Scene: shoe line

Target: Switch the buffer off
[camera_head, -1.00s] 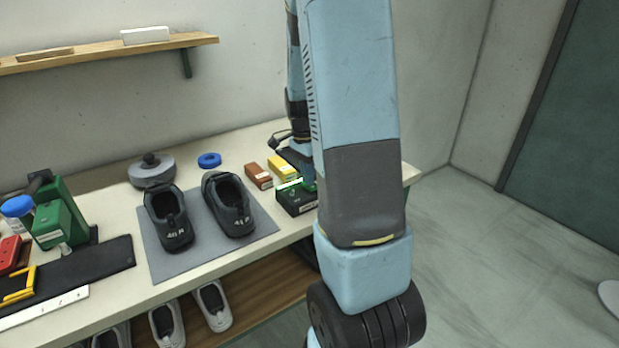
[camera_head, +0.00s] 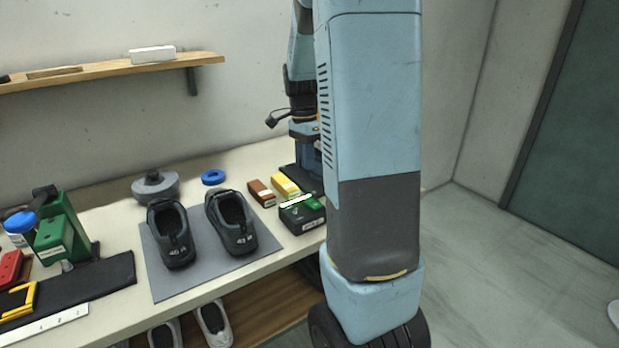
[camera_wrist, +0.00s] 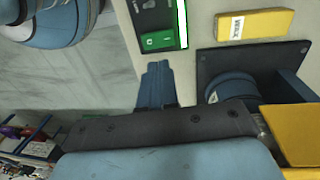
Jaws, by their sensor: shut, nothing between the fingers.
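A yellow box (camera_head: 284,186) and a brown box (camera_head: 262,193) stand behind the switch box. Two dark shoes (camera_head: 232,222) rest on a grey mat (camera_head: 159,282) to the left. The bench's front edge runs close by the switch box.

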